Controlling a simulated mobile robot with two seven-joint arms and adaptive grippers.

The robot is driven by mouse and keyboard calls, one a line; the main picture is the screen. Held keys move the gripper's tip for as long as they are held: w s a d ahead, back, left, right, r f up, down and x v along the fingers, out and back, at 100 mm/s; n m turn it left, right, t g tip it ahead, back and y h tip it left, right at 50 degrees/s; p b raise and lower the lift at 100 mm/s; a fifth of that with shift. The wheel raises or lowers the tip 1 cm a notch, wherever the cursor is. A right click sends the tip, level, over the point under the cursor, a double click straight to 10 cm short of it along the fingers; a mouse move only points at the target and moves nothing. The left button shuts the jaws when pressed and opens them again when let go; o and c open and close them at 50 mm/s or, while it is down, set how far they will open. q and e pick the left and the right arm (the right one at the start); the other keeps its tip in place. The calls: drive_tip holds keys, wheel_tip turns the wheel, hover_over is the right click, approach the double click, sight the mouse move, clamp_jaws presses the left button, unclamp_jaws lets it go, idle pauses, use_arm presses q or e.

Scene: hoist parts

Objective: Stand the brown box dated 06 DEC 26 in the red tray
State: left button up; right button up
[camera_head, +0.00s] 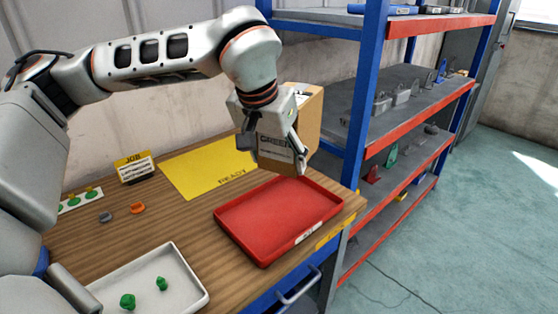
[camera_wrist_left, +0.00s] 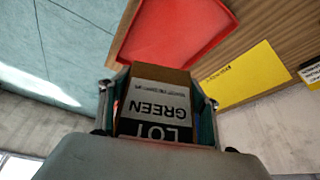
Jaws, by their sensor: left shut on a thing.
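My left gripper (camera_head: 275,152) is shut on a brown box (camera_head: 279,161) with a white label reading GREEN. It holds the box in the air near the back edge of the red tray (camera_head: 262,222). In the left wrist view the held box (camera_wrist_left: 155,105) sits between both fingers, its label reading LOT GREEN upside down. Smaller print on the label is too small to read, so I cannot make out a date. The red tray, also in the left wrist view (camera_wrist_left: 165,38), looks empty. My right gripper is not in view.
Another brown carton surface (camera_head: 311,118) shows behind the gripper, partly hidden. A yellow READY mat (camera_head: 200,170) lies left of the tray. A white tray (camera_head: 192,270) with green parts is at the front left. A blue and red shelf rack (camera_head: 362,95) stands at the right.

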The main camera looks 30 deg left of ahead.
use_arm(q)
wheel_tip(320, 180, down, 10)
drive_tip(key=shift+w+b, duration=0.15)
drive_tip(key=shift+b, duration=0.75)
drive_tip(key=shift+f+b, duration=0.5)
drive_tip(key=shift+f, duration=2.35)
drive_tip(key=o, duration=2.1)
